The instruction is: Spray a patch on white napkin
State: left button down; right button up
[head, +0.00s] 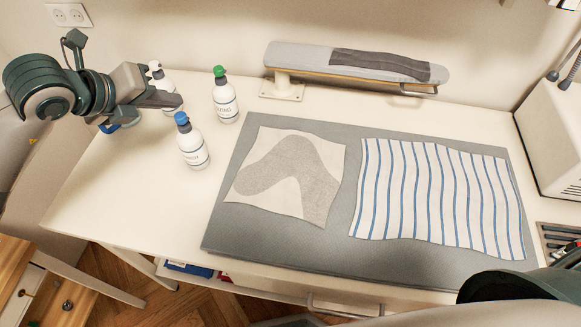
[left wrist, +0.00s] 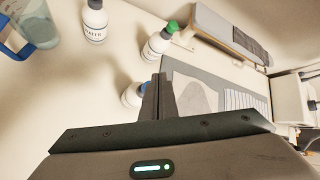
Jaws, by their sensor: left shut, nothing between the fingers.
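The white napkin (head: 251,152) lies flat on the left part of a grey mat. A large darker grey, curved patch (head: 297,158) covers much of it. In the left wrist view the white-topped bottle (left wrist: 95,24) has a label that seems to read WATER. My left gripper (head: 178,101) is shut and empty, above and behind the blue-topped bottle. My right gripper is out of view.
A striped napkin (head: 435,195) lies on the mat's right half. A sleeve ironing board (head: 295,58) with grey cloth stands at the back. A white machine (head: 550,130) is at the right. A blue-handled jug (left wrist: 38,25) stands left. The table's front left is clear.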

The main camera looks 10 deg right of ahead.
pick_arm(q)
notch_tip(320, 180, up, 5)
jog(key=shift+f+p, duration=0.2)
jog(key=shift+p, duration=0.65)
dwell(0.5)
